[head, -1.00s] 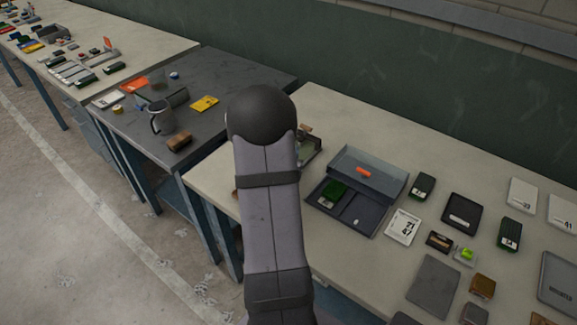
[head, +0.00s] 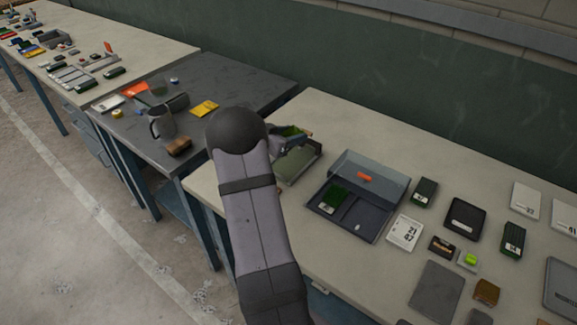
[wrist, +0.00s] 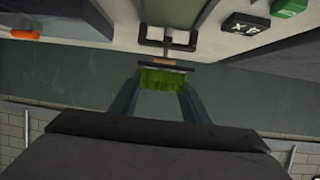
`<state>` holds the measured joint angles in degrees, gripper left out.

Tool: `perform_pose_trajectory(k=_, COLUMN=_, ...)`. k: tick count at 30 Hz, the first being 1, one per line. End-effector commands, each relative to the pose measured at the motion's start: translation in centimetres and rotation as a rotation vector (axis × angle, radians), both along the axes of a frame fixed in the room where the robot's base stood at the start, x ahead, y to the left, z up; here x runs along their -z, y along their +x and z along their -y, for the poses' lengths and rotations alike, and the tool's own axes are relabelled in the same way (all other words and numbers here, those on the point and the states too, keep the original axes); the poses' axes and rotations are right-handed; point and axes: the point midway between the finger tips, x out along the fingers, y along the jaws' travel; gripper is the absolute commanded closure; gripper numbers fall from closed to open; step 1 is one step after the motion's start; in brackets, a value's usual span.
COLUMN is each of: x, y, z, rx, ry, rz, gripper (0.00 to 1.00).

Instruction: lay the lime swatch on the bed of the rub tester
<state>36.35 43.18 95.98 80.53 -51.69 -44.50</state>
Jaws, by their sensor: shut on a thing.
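A bright green turf swatch (wrist: 162,79), the lime one by its colour, is between the fingers of my gripper (wrist: 160,86) in the wrist view. My gripper is shut on it. In the head view the swatch (head: 291,131) shows as a small green patch beyond my arm's dark joint, above a low tray-like device with an olive bed (head: 302,165). This device may be the rub tester; my arm partly hides it. The swatch looks held above the bed, apart from it, but the gap is hard to judge.
A numbered white card (head: 405,232) and several small boxes lie further right.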

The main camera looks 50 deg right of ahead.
Motion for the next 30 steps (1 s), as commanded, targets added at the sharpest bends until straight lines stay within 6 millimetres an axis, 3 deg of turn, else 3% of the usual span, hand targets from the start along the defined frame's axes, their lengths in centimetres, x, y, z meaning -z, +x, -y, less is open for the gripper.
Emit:
perform_pose_trajectory(k=11, x=0.3, y=0.3, z=-0.1, rx=-0.057, ry=-0.002, rz=0.003, gripper=0.78)
perform_pose_trajectory(k=23, x=5.4, y=0.3, z=-0.1, rx=-0.057, ry=-0.001, rz=0.002, gripper=0.78)
perform_pose_trajectory(k=30, x=6.0, y=0.3, z=-0.1, rx=-0.056, ry=-0.003, rz=0.004, gripper=0.78)
